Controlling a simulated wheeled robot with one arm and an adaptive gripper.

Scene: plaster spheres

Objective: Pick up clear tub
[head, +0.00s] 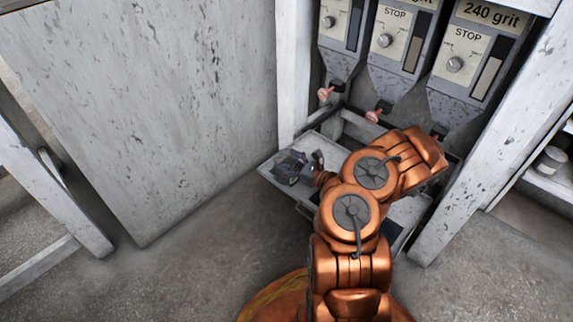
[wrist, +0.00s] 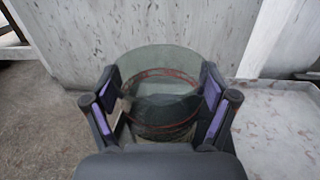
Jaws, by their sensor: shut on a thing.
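The clear tub (wrist: 160,72) is a see-through round container with reddish lines around it, in the middle of the wrist view. My gripper (wrist: 162,105) is shut on it, with a purple-padded finger against each side. The tub looks upright, and its lower part is partly hidden by the gripper. In the head view my gripper (head: 297,168) is at the left end of the grey tray shelf, below and left of the dispensers. The tub is too small and dark there to make out clearly.
Grey hoppers with dials, one labelled 240 grit (head: 490,15), stand behind the tray shelf (head: 332,150). A large speckled panel (head: 150,100) stands to the left and a white post (head: 475,150) to the right. A small pot (head: 550,160) sits on a shelf at far right.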

